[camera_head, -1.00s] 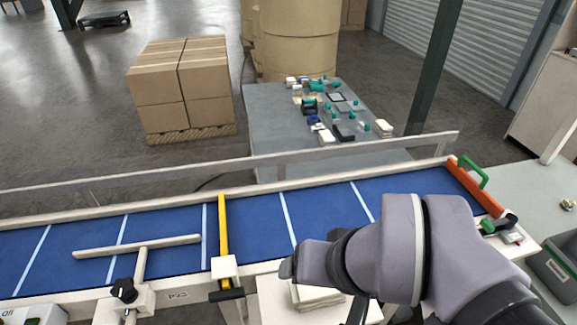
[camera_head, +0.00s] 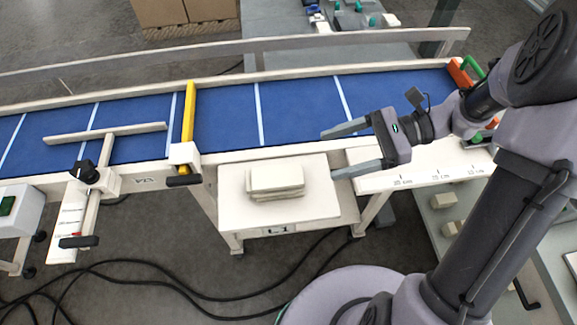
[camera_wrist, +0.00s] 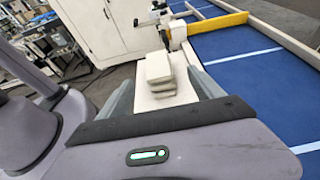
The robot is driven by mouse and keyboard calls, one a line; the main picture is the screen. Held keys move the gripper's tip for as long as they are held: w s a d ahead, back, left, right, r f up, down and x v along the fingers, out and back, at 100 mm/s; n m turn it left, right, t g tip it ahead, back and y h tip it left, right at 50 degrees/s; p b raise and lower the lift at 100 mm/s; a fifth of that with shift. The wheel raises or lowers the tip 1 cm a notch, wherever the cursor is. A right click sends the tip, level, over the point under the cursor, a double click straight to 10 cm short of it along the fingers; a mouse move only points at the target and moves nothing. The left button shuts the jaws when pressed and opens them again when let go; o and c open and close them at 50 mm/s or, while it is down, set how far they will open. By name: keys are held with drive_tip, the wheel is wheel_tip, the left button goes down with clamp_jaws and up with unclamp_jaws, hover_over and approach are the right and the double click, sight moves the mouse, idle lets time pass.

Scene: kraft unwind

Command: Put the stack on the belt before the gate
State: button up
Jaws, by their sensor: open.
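The stack (camera_head: 275,181) is several cream slabs piled on a small white stand (camera_head: 232,205) in front of the belt, and its layers look slightly uneven. The stack also shows in the wrist view (camera_wrist: 159,72), between and beyond my fingers. The blue belt (camera_head: 225,115) runs across behind the stand. The gate (camera_head: 188,112), a yellow bar, lies across the belt to the left of the stack. My gripper (camera_head: 338,153) is open and empty, to the right of the stack, with its fingers pointing left toward it. One finger is over the belt's near edge in the picture.
A white bar on a post (camera_head: 105,133) reaches over the belt left of the gate. An orange stop with a green handle (camera_head: 461,74) is at the belt's right end. A rail (camera_head: 130,62) runs along the far side. The belt right of the gate is bare.

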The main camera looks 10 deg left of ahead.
sight(278, 174)
drive_tip(key=b+x, duration=0.4)
drive_tip(key=x, duration=1)
drive_tip(key=shift+s+a+f, duration=0.15)
drive_tip(key=shift+s+f, duration=0.1)
drive_tip(key=shift+f, duration=0.05)
drive_tip(key=shift+c, duration=0.3)
